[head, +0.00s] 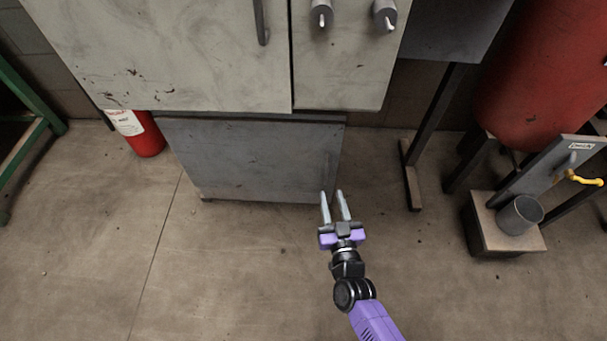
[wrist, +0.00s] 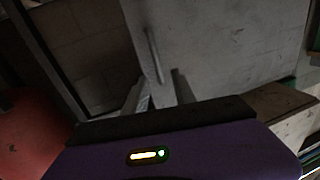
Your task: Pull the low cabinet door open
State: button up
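The low cabinet door (head: 250,155) is a grey panel beneath the large upper cabinet and looks shut. A slim upright handle (head: 328,172) shows faintly near its right edge. In the wrist view the grey door (wrist: 225,50) fills the upper right, with the bar handle (wrist: 153,55) on it. My gripper (head: 333,193) is just in front of the door's lower right corner, its two fingers apart. In the wrist view my gripper (wrist: 158,92) has the handle's end showing between its fingertips. I cannot tell whether a finger touches the handle.
The upper cabinet (head: 180,50) overhangs the low door, with a handle and two knobs. A red extinguisher (head: 146,135) stands at left. At right are a dark metal stand (head: 432,120), a red tank (head: 545,75) and a box with a cup (head: 520,214). The floor in front is clear.

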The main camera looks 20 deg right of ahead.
aim_at(327, 173)
jog(key=w+b, duration=0.1)
jog(key=w, duration=0.1)
jog(key=w+b, duration=0.1)
jog(key=w, duration=0.2)
jog(key=w+d+b, duration=0.1)
jog(key=w, duration=0.1)
jog(key=shift+w+d+r, duration=0.1)
jog(key=shift+w+r, duration=0.15)
jog(key=shift+w, duration=0.1)
grip_shut()
dwell(1.2)
